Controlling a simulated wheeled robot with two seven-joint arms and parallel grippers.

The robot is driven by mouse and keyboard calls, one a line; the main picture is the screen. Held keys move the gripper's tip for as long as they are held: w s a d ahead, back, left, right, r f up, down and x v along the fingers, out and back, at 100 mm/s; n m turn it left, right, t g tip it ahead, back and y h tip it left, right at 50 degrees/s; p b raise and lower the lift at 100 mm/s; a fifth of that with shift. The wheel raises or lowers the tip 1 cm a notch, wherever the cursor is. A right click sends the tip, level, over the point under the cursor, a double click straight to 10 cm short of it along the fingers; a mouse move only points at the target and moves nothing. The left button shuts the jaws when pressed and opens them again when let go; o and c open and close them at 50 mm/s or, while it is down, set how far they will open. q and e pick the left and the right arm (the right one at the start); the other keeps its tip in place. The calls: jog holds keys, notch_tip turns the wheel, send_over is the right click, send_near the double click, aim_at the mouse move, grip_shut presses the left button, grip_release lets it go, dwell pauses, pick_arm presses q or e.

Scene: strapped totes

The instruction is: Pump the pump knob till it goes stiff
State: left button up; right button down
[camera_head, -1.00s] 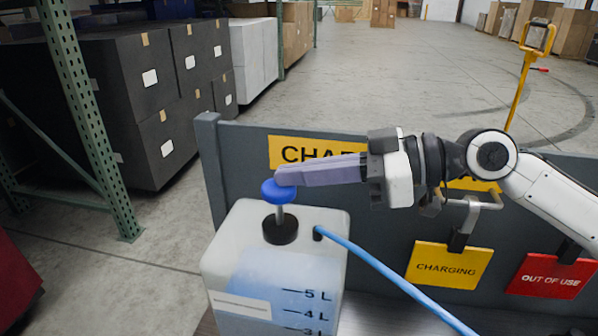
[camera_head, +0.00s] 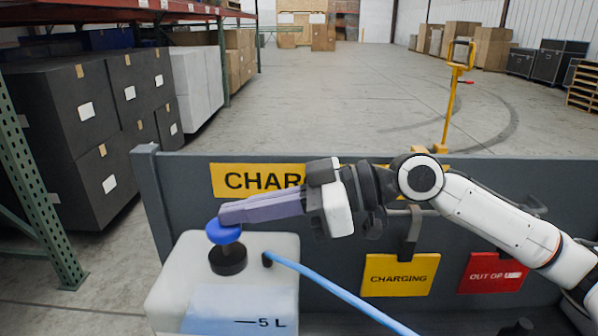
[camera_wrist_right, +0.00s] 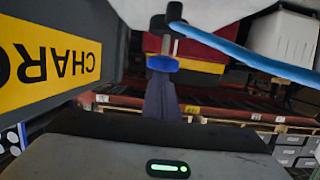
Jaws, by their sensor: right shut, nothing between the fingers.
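The blue pump knob (camera_head: 222,235) sits on a short stem above a black collar (camera_head: 228,261), on top of a translucent white jug (camera_head: 281,248) holding blue liquid. The knob also shows in the wrist view (camera_wrist_right: 163,64), just beyond the fingertips. My right gripper (camera_head: 229,214) is shut, with its grey fingers reaching left and their tips resting on top of the knob. Nothing is between the fingers. Only a small gap shows between knob and collar. My left gripper is not in view.
A blue hose (camera_head: 340,292) runs from the jug's top to the lower right. Behind stands a grey panel (camera_head: 180,190) with a yellow sign, a yellow charging tag (camera_head: 399,275) and a red out-of-use tag (camera_head: 491,273). Dark boxes (camera_head: 70,130) stand at the left. Open floor lies beyond.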

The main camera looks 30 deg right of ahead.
pick_arm(q)
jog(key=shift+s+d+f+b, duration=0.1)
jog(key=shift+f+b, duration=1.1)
jog(key=shift+b, duration=0.75)
pick_arm(e)
jog(key=r+v, duration=0.1)
jog(key=v, duration=0.9)
jog(key=shift+r, duration=0.4)
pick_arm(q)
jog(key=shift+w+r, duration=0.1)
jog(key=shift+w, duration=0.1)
